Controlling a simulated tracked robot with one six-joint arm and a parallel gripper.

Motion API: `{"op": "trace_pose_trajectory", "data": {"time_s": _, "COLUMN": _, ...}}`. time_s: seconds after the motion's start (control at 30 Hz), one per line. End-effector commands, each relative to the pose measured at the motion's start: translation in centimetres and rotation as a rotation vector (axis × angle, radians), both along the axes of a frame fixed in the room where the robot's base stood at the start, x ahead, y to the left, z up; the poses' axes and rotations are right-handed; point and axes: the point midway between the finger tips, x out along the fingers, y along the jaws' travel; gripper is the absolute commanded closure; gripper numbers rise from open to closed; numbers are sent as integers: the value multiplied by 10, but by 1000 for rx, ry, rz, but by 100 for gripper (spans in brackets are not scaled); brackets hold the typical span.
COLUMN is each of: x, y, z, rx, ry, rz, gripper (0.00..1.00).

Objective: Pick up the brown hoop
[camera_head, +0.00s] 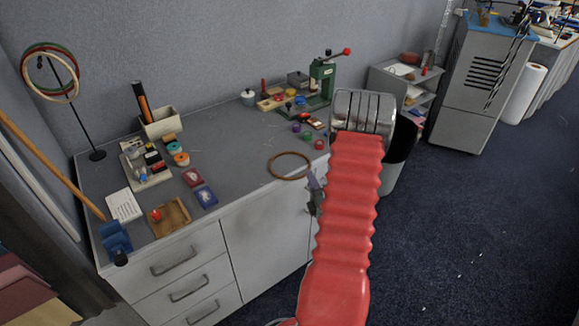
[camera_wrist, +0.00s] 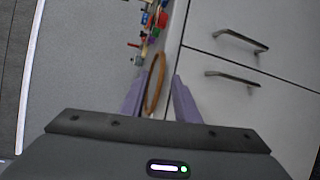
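The brown hoop (camera_head: 289,179) lies flat on the grey bench top at its front edge, and may reach slightly past it. In the wrist view the brown hoop (camera_wrist: 162,77) appears as a narrow ellipse, seen between the two purple fingers. My gripper (camera_head: 314,181) is beside the hoop's right side at the bench's front edge, partly hidden by my red arm. In the wrist view my gripper (camera_wrist: 158,77) is open, with a wide gap between its fingers. I cannot tell whether a finger touches the hoop.
The bench top (camera_head: 235,160) is clear left of the hoop. Small coloured pots (camera_head: 307,137) and a green press (camera_head: 322,78) stand behind it. Drawers with handles (camera_head: 188,288) are below. A stand with coloured rings (camera_head: 62,80) is at the far left.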

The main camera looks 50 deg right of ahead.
Motion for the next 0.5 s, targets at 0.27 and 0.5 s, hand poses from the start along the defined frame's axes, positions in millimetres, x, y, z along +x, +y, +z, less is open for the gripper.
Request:
{"op": "trace_pose_trajectory", "data": {"time_s": 0.27, "x": 1, "y": -1, "z": 0, "rx": 0, "ry": 0, "rz": 0, "gripper": 71}}
{"op": "trace_pose_trajectory", "data": {"time_s": 0.5, "x": 13, "y": -8, "z": -4, "rx": 0, "ry": -1, "rz": 2, "gripper": 71}}
